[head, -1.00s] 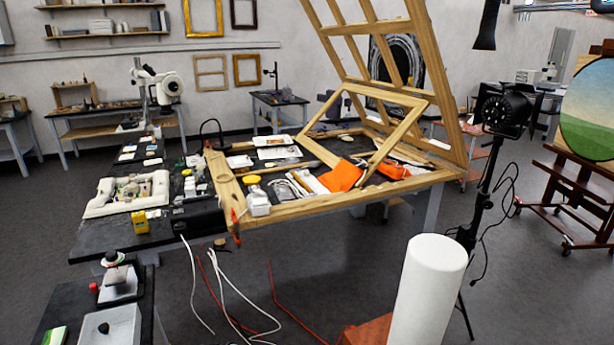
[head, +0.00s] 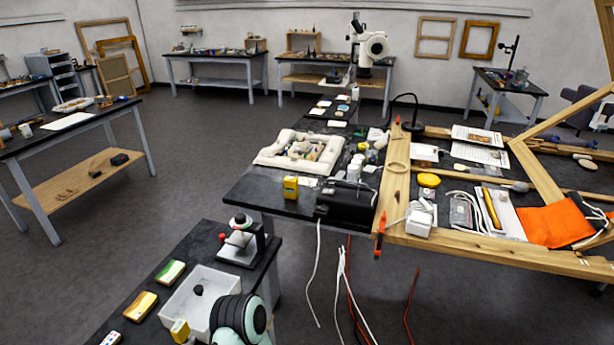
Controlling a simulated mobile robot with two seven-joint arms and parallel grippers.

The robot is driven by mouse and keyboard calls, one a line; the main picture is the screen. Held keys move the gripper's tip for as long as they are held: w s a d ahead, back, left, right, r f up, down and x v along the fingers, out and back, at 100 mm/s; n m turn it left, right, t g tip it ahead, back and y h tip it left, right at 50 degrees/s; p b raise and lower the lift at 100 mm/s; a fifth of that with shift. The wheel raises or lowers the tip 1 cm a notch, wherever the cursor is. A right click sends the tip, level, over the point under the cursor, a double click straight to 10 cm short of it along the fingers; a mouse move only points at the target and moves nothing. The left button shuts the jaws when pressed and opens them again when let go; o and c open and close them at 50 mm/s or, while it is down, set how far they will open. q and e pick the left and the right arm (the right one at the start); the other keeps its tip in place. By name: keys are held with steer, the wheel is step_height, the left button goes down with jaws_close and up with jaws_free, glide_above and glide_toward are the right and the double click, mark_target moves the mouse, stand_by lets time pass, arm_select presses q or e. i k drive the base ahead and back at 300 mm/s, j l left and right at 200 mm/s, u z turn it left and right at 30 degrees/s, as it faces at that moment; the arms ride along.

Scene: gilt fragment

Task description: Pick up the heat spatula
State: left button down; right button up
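A slim tool with an orange-yellow handle (head: 491,207) lies on white paper inside the wooden frame, at the right. It may be the heat spatula, but it is too small to tell for sure. A black box (head: 346,203) with a handle on top stands on the dark bench just left of the frame, with pale cables hanging below.
The wooden frame (head: 393,205) bears a white block (head: 418,221), a yellow round lid (head: 429,180) and orange cloth (head: 546,224). A low dark table in front holds a translucent tray (head: 190,305) and a small press-like stand (head: 241,245). Cables hang to the floor. Floor at left is clear.

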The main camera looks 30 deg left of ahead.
mark_target(336, 184)
steer(key=i+u, duration=0.25)
steer(key=u, duration=0.25)
steer(key=i+u, duration=0.25)
steer(key=u, duration=0.2)
steer(key=i+l+u, duration=0.25)
steer(key=u, duration=0.25)
